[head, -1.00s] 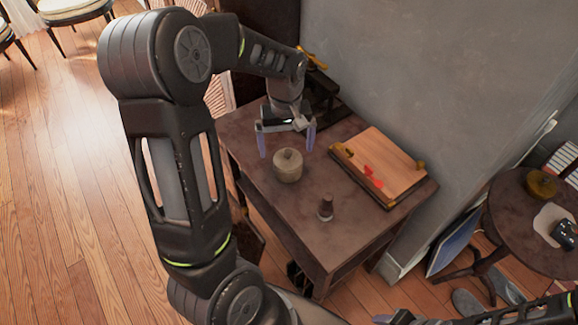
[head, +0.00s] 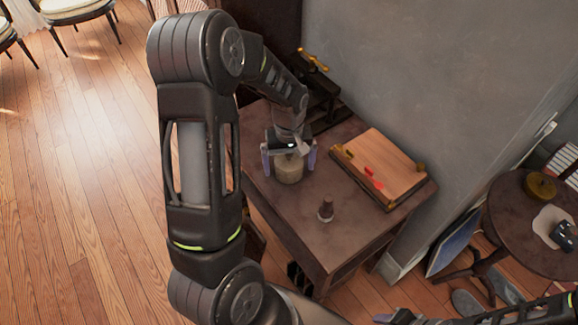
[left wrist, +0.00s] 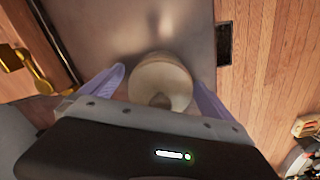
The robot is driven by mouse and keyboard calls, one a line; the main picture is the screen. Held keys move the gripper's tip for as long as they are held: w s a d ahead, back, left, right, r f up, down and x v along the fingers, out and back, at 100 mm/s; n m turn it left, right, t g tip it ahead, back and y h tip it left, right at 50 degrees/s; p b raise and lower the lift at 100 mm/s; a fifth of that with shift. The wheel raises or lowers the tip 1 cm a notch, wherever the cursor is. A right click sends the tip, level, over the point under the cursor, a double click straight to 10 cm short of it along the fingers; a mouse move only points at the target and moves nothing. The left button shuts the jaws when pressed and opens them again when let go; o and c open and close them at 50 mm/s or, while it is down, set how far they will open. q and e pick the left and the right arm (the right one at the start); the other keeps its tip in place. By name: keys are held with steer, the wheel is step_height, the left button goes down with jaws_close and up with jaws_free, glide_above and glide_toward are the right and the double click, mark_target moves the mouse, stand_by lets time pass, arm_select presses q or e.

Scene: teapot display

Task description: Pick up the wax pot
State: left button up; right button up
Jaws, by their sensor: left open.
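The wax pot (head: 289,172) is a squat, pale beige round pot with a knobbed lid, standing on the dark brown table (head: 310,240). My left gripper (head: 289,164) is open above and around it, with one finger on either side. In the left wrist view the pot (left wrist: 160,84) shows between the two purple fingers, with its knob close to the gripper body. The left gripper (left wrist: 160,90) does not grip it, and a gap shows beside the fingers. The pot's top is partly hidden by the gripper in the head view.
A small dark stamp-like object (head: 326,209) stands on the table, right of the pot. A wooden board (head: 383,165) with brass fittings and a red piece lies near the wall. A dark device (head: 322,98) stands at the back. A round side table (head: 510,230) is at right.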

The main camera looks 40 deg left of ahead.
arm_select(q)
steer(key=shift+c, duration=0.6)
steer(key=c, duration=1.9)
step_height(320, 180, up, 10)
steer(key=shift+b, duration=0.35)
